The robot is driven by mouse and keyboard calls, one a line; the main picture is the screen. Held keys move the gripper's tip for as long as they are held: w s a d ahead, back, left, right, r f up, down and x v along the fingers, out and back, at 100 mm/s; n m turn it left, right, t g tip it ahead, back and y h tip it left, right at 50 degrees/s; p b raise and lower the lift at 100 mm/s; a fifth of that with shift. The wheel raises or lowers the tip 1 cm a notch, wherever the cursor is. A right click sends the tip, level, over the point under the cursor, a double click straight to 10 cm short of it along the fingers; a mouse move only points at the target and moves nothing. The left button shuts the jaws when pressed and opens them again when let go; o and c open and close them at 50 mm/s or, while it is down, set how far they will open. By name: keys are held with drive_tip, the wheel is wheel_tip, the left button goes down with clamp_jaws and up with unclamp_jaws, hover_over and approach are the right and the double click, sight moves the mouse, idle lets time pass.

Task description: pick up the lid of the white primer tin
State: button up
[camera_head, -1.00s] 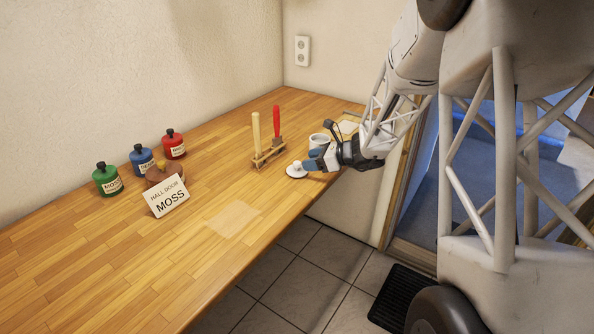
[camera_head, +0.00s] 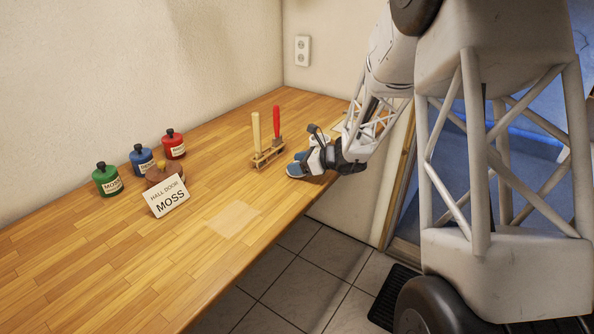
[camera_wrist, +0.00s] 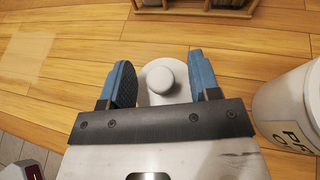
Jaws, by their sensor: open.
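The white lid with a round knob (camera_wrist: 160,79) lies on the wooden bench in the wrist view. My gripper (camera_wrist: 162,77) is open, with one blue finger on each side of the knob. A gap shows between the knob and each finger, and part of the lid is hidden behind the gripper. The white primer tin (camera_wrist: 291,108) stands to the right in the wrist view, its lettering partly cut off. In the head view my gripper (camera_head: 298,166) is over the bench and hides the lid and most or all of the tin.
A wooden rack (camera_head: 267,155) with a cream-handled and a red-handled tool stands close to my gripper. Green (camera_head: 107,179), blue (camera_head: 143,161) and red (camera_head: 174,144) bottles and a "HALL DOOR MOSS" card (camera_head: 168,196) are further left. The bench's front left is clear.

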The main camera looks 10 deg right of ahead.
drive_tip(key=shift+c, duration=0.3)
drive_tip(key=c, duration=1)
drive_tip(key=shift+o, duration=0.2)
drive_tip(key=shift+r, duration=0.1)
drive_tip(key=shift+r, duration=0.7)
wheel_tip(320, 180, up, 2)
drive_tip(key=shift+r, duration=0.1)
drive_tip(key=s+r, duration=0.1)
drive_tip(key=s, duration=1.5)
drive_tip(key=shift+d, duration=0.25)
drive_tip(key=shift+r, duration=0.1)
